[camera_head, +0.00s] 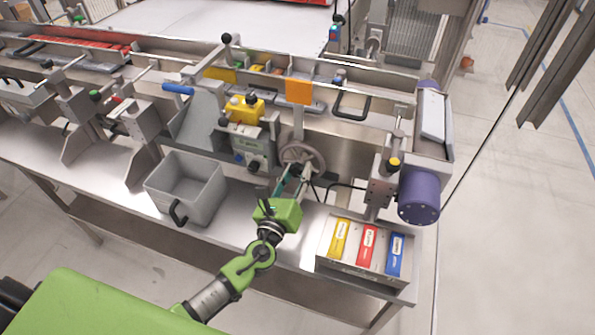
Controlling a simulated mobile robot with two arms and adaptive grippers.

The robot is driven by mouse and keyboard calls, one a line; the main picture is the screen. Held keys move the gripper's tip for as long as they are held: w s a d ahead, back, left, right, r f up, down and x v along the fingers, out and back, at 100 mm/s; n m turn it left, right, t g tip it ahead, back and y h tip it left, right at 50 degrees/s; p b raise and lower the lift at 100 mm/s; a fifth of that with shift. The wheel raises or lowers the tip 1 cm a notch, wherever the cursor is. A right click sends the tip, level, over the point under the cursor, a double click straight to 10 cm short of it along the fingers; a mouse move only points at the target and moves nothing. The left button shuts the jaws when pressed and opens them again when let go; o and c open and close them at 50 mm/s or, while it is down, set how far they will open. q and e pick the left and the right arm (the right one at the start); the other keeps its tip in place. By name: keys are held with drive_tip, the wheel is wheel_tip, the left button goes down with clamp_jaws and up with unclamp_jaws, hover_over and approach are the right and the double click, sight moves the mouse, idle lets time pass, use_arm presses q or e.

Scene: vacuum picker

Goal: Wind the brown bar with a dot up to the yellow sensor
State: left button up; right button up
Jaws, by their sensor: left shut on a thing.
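A grey handwheel (303,157) stands at the front of the machine, right of its middle. My left gripper (294,182) reaches up to the wheel's lower left side and is shut on what looks like its handle; the green gripper body hides most of the grip. A yellow block with black knobs (246,110) sits up and left of the wheel. A yellow-ringed black part (394,162) sits at the right. I cannot tell which is the sensor. An orange plate (298,91) stands above the wheel. No brown bar with a dot can be made out. My right gripper is out of view.
A grey open bin (188,191) stands on the bench left of my left arm. A tray (325,250) with yellow, red and blue boxes lies to the right. A purple motor (418,197) hangs at the right end. Open floor lies beyond it.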

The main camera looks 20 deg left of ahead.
use_arm(q)
drive_tip(key=shift+f+m, duration=0.15)
drive_tip(key=shift+m, duration=0.35)
drive_tip(key=o, duration=1.1)
drive_tip(key=shift+s, duration=0.1)
drive_tip(key=s, duration=1.2)
drive_tip(key=shift+a, duration=0.2)
